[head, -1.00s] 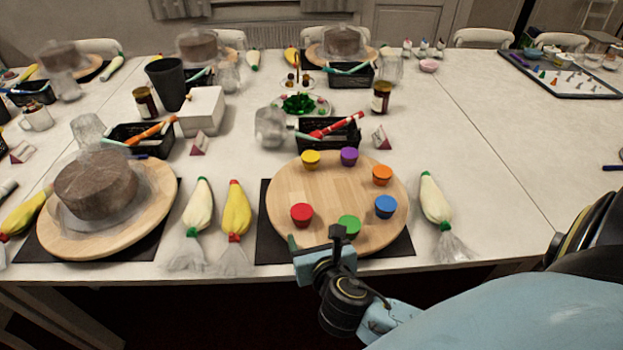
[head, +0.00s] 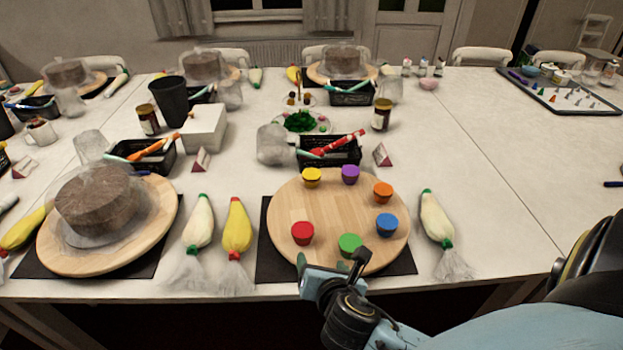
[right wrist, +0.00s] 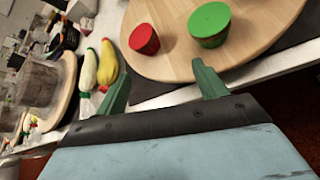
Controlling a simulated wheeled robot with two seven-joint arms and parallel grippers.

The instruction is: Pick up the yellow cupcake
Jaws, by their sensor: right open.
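The yellow cupcake (head: 312,176) stands upright near the back left edge of the round wooden turntable (head: 340,212). Purple (head: 350,174), orange (head: 382,192), blue (head: 387,224), green (head: 349,244) and red (head: 303,232) cupcakes stand around the same board. My right gripper (head: 332,262) is at the board's front edge, beside the green cupcake and well in front of the yellow one. In the right wrist view its fingers (right wrist: 160,82) are spread with nothing between them. The red (right wrist: 144,39) and green (right wrist: 209,22) cupcakes lie beyond the fingertips; the yellow one is out of that view. My left gripper is not in view.
A white piping bag (head: 199,224) and a yellow one (head: 237,228) lie left of the turntable, another white one (head: 436,218) right of it. A black basket (head: 330,151) with pens stands behind. A second turntable (head: 70,258) holds a brown cake (head: 97,197). The table's right side is mostly clear.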

